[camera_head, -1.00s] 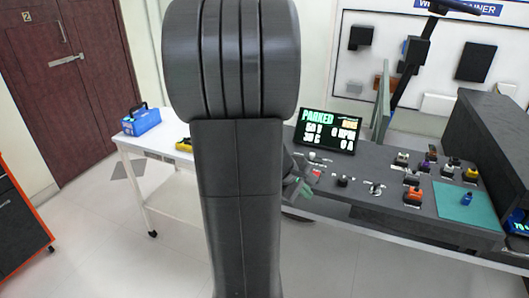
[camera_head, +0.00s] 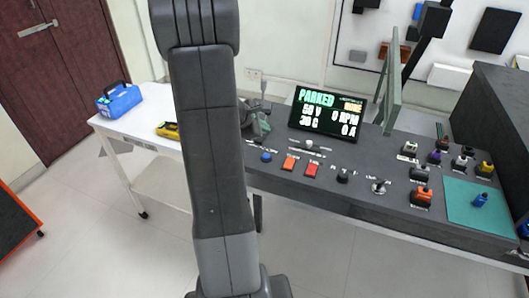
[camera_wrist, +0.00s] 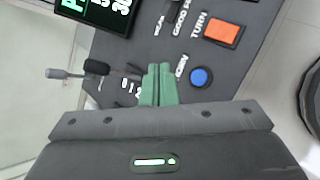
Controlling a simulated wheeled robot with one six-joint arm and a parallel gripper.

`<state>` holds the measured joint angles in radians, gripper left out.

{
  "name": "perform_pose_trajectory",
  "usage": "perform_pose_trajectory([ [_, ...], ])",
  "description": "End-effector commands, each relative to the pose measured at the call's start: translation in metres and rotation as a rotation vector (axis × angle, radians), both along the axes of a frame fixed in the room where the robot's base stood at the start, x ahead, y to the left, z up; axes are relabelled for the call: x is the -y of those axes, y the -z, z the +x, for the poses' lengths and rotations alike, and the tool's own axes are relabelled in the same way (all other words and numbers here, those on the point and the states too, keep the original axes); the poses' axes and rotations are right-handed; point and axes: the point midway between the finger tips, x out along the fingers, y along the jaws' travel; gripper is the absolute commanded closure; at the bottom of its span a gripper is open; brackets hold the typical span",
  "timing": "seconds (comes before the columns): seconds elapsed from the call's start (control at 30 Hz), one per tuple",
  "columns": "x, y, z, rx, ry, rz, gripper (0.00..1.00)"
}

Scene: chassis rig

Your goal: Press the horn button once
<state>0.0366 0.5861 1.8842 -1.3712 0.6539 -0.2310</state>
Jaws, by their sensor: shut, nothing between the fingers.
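The horn button is a round blue button (camera_wrist: 201,77) on the dark console, with a white label reading HORN beside it. It also shows in the head view (camera_head: 266,157), just right of my arm. My gripper (camera_wrist: 159,70) has green fingers, closed together and empty. In the wrist view its tips lie left of the blue button, with the label between them. In the head view my gripper (camera_head: 261,125) shows partly behind my arm, above and beyond the button. I cannot tell the height of the tips over the panel.
An orange switch (camera_head: 290,162) and a red switch (camera_head: 312,169) sit right of the button. A lit PARKED display (camera_head: 325,111) stands behind. A stalk lever (camera_wrist: 75,73) is left of my fingers in the wrist view. Knobs and a teal mat (camera_head: 462,205) lie farther right.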

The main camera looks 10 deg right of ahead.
Motion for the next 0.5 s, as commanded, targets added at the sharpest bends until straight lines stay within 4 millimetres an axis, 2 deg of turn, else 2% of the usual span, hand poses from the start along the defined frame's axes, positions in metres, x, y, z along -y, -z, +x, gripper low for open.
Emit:
perform_pose_trajectory([
  [0.27, 0.0, 0.002, 0.0, 0.0, 0.001, 0.001, 1.0],
  [0.5, 0.0, 0.019, -0.001, -0.001, 0.002, 0.0, 1.0],
])
